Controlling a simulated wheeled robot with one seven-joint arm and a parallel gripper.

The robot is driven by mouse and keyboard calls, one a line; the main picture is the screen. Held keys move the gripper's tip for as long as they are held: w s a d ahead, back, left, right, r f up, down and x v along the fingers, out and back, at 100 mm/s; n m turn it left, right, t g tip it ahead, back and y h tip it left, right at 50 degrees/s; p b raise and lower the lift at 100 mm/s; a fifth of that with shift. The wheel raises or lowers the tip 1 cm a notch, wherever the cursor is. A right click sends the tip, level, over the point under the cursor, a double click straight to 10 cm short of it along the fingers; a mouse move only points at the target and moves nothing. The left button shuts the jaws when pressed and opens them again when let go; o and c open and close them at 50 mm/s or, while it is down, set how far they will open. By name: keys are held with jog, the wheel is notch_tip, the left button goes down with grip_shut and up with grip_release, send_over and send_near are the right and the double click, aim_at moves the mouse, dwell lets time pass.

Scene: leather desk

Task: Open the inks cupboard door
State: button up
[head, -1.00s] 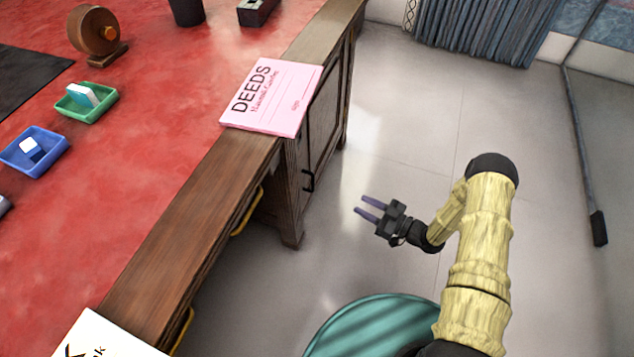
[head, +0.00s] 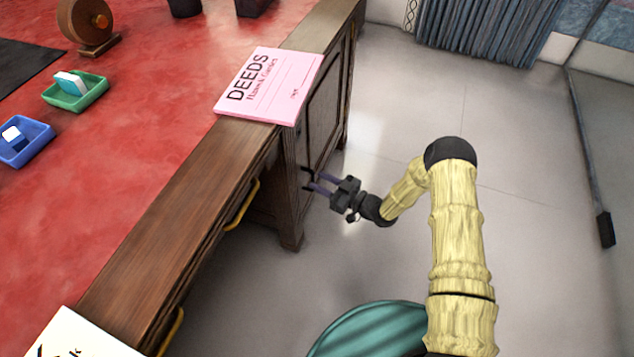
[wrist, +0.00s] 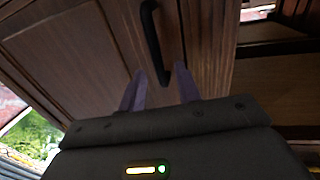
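The cupboard door (head: 326,108) is a dark brown wooden panel in the desk's end and looks shut. Its black bar handle (wrist: 152,38) runs down the door in the wrist view. In the head view the handle is partly hidden at my fingertips. My gripper (head: 314,182) is open, with its two purple fingers pointing at the door. In the wrist view my gripper (wrist: 161,76) has the handle's lower end showing between the fingertips. I cannot tell whether the fingers touch it. No label naming the inks cupboard shows.
A pink deeds booklet (head: 270,86) lies on the desk edge above the door. Yellow drawer handles (head: 243,204) stick out along the desk's side. A teal round seat (head: 370,328) stands below my arm.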

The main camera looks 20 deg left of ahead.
jog(key=shift+x, duration=0.95)
grip_shut()
